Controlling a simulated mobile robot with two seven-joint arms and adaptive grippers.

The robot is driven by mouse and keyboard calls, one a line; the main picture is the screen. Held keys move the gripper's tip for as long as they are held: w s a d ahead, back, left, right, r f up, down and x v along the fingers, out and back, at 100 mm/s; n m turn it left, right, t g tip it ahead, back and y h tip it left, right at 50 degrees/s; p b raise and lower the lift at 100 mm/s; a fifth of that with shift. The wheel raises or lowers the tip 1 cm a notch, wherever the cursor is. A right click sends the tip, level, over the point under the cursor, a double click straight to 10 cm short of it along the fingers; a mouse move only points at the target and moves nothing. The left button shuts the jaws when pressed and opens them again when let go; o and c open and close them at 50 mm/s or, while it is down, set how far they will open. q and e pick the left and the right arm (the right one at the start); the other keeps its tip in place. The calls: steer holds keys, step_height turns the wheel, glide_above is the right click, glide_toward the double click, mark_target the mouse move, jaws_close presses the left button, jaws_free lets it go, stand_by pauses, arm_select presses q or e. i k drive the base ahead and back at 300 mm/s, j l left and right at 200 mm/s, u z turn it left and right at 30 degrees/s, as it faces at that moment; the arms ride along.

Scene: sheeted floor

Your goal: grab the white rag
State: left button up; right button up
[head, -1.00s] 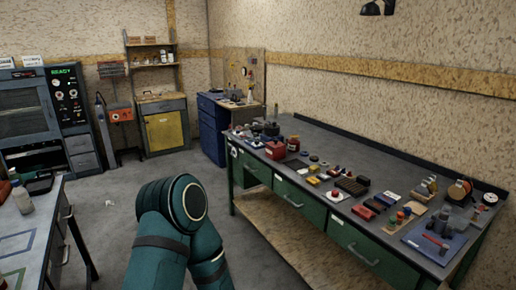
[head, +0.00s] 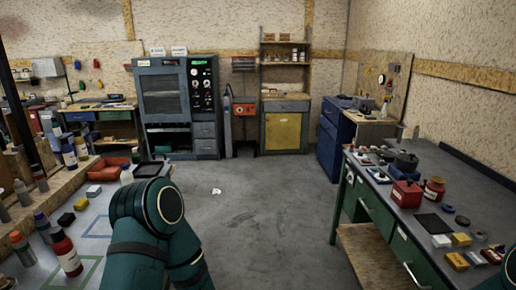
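A small white crumpled thing (head: 216,191), which looks like the white rag, lies on the grey floor in the middle of the head view. It is small and its shape is hard to make out. A teal arm of mine is bent at the lower left, nearer to me than the white thing and apart from it in the picture. Neither of my grippers shows in the view.
A cluttered table (head: 92,228) with bottles stands at the left. A green workbench (head: 440,200) with tools runs along the right. A grey cabinet (head: 178,110) and a yellow-doored cupboard (head: 283,132) stand at the back. The floor (head: 270,225) between is open.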

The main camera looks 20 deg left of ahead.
mark_target(92, 191)
steer(key=i+j+u, duration=0.1)
steer(key=i+u, duration=0.2)
steer(key=i, duration=0.35)
steer(key=i+l+u, duration=0.1)
steer(key=i+u, duration=0.25)
steer(key=i, duration=0.3)
steer(key=i+u, duration=0.3)
steer(key=i, duration=0.4)
steer(key=i+l+u, duration=0.35)
steer(key=i, duration=0.3)
steer(key=j, duration=0.1)
